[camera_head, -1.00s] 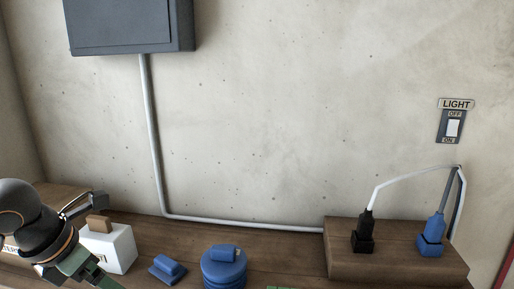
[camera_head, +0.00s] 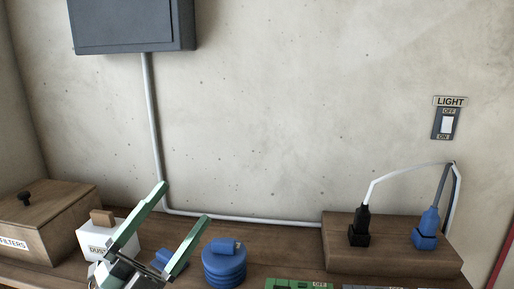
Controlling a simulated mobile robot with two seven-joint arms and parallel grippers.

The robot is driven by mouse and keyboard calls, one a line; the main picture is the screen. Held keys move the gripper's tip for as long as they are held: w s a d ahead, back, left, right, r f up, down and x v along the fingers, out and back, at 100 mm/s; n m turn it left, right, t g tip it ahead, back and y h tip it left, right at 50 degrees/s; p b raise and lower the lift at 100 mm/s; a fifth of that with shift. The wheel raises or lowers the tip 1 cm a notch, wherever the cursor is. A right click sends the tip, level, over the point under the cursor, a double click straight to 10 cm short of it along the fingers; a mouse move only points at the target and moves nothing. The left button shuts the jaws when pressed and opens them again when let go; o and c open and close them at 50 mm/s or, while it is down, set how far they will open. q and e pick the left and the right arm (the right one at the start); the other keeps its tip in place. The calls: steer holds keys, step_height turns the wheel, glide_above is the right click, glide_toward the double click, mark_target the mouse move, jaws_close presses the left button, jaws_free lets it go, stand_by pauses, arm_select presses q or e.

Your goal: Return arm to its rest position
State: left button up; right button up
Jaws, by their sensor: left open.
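My left gripper (camera_head: 181,213) shows at the lower left of the head view, its two green fingers spread apart and pointing up and to the right. Nothing is between the fingers. It is in front of the white box marked "DUST" (camera_head: 126,239) and a small blue block (camera_head: 168,258), hiding part of both. My right gripper is not in view.
A wooden box labelled "FILTERS" (camera_head: 50,220) stands at the far left. A round blue stack (camera_head: 223,266) stands right of the gripper. A wooden block (camera_head: 390,262) holds a black plug (camera_head: 359,228) and a blue plug (camera_head: 427,229). A light switch (camera_head: 447,124) is on the wall.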

arm_select(q)
steer(key=w+a+f+n+y, duration=0.3)
steer(key=a+f+n+y, duration=0.6)
steer(key=f+n+y, duration=0.5)
steer(key=s+a+f+n+g+y, duration=0.3)
steer(key=f+n+g, duration=0.2)
steer(key=f, duration=0.5)
steer(key=s+d+f+n+g+h, duration=0.25)
steer(key=s+f+g, duration=0.85)
steer(key=s+f, duration=0.65)
steer(key=w+d+f+t+h+p, duration=0.1)
steer(key=w+d+f+t+p, duration=0.1)
steer(key=d+f+t+p, duration=0.2)
steer(key=shift+w+d+f+t+p, duration=0.2)
steer(key=shift+w+t+p, duration=0.2)
steer(key=shift+t, duration=0.5)
steer(key=shift+m, duration=0.25)
